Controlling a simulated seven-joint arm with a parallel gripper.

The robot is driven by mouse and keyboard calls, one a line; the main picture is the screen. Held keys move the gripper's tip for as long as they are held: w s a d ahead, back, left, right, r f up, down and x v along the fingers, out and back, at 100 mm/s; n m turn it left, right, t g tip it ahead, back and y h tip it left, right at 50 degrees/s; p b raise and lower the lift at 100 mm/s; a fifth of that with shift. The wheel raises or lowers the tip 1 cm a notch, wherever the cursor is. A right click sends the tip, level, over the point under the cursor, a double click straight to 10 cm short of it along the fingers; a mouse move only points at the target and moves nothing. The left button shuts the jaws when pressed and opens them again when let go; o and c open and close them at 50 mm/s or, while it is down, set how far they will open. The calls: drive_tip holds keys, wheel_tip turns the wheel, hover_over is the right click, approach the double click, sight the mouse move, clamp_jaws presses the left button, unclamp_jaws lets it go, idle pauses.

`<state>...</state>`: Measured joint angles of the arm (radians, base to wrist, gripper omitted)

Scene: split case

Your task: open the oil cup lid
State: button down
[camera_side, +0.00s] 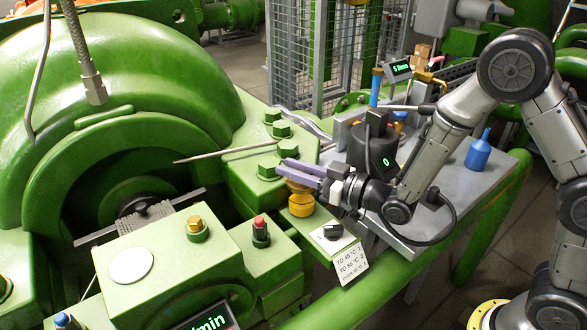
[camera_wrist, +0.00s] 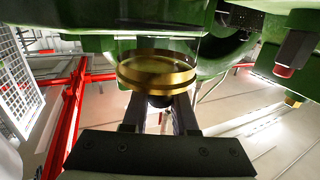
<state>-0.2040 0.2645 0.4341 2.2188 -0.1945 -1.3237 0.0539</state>
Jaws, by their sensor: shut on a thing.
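The oil cup (camera_side: 301,205) is a small yellow-gold cup on a green block of the machine, just below my gripper. My gripper (camera_side: 300,170) has purple fingers that reach in from the right over the top of the cup. In the wrist view, the round brass oil cup lid (camera_wrist: 157,73) lies at the tips of my dark gripper fingers (camera_wrist: 159,105). My gripper is shut on the lid. The fingers hide part of the cup's top in the side view, so I cannot tell whether the lid is apart from the cup.
Green bolts (camera_side: 288,148) stand just behind my fingers. A thin metal rod (camera_side: 235,152) runs to their left. A black knob (camera_side: 333,231) and a white label (camera_side: 352,265) are in front of the cup. A black cylinder with a display (camera_side: 372,150) stands behind my wrist.

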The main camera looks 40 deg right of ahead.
drive_tip(key=g, duration=0.1)
drive_tip(key=m+g, duration=0.1)
drive_tip(key=shift+w+r+g+h, duration=0.3)
drive_tip(key=shift+w+r+h, duration=0.1)
drive_tip(key=shift+w+m+g+h, duration=0.15)
drive_tip(key=shift+w+m+g, duration=0.05)
drive_tip(key=shift+g, duration=0.45)
drive_tip(key=shift+w+m+g+h, duration=0.15)
drive_tip(key=shift+w+m+g, duration=0.05)
drive_tip(key=shift+g, duration=0.45)
drive_tip(key=shift+w+g, duration=0.1)
drive_tip(key=shift+g, duration=0.3)
drive_tip(key=c, duration=0.7)
unclamp_jaws()
drive_tip(key=v, duration=1.3)
drive_tip(key=shift+s+d+r, duration=0.2)
drive_tip(key=shift+s, duration=0.1)
